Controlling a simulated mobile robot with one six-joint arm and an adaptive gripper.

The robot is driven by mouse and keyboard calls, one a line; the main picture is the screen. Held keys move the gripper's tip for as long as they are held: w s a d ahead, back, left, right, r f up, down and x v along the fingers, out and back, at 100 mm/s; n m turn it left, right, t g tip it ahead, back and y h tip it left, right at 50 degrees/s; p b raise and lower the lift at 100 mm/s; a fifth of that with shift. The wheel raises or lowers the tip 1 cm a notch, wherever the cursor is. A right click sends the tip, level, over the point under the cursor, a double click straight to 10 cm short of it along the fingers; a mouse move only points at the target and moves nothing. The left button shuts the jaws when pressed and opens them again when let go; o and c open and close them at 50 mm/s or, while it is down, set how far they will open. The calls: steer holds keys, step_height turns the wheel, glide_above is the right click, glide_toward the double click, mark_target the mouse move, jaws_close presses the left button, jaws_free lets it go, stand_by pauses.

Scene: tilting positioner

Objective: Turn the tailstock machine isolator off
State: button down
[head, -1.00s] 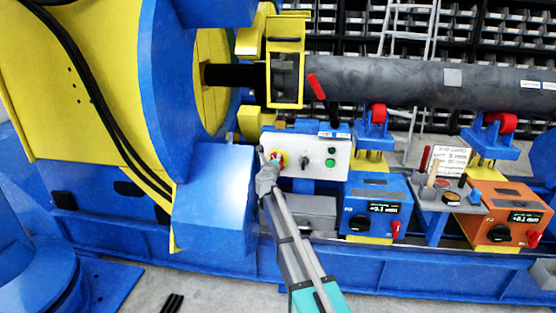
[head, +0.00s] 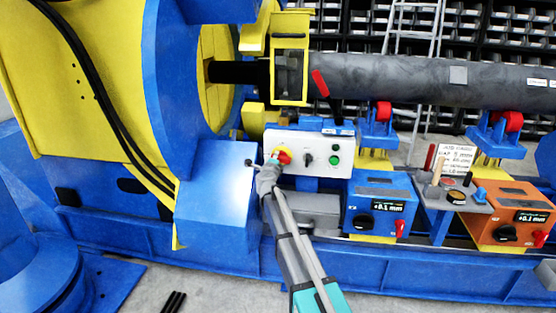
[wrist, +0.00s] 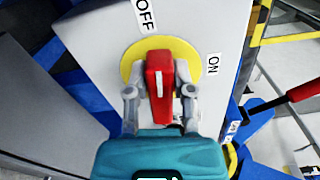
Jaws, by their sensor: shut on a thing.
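The isolator is a red handle with a white stripe (wrist: 160,82) on a round yellow plate (wrist: 132,66), on a pale panel face. In the wrist view an OFF label (wrist: 147,14) lies above it and an ON label (wrist: 213,65) to its right. The stripe points up, roughly toward OFF. My gripper (wrist: 160,98) has one finger on each side of the handle and is shut on it. In the head view the isolator (head: 285,156) sits at the left of the white control box, partly hidden by my gripper (head: 274,163).
A blue block (head: 215,195) stands close left of my gripper. A blue readout unit (head: 377,205) is to the right. A grey shaft (head: 410,80) runs above.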

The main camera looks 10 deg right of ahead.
steer(key=shift+s+d+f+n, duration=0.1)
steer(key=shift+f+n, duration=0.1)
steer(key=shift+n, duration=0.6)
steer(key=shift+c, duration=2.4)
jaws_free()
steer(key=v, duration=1.2)
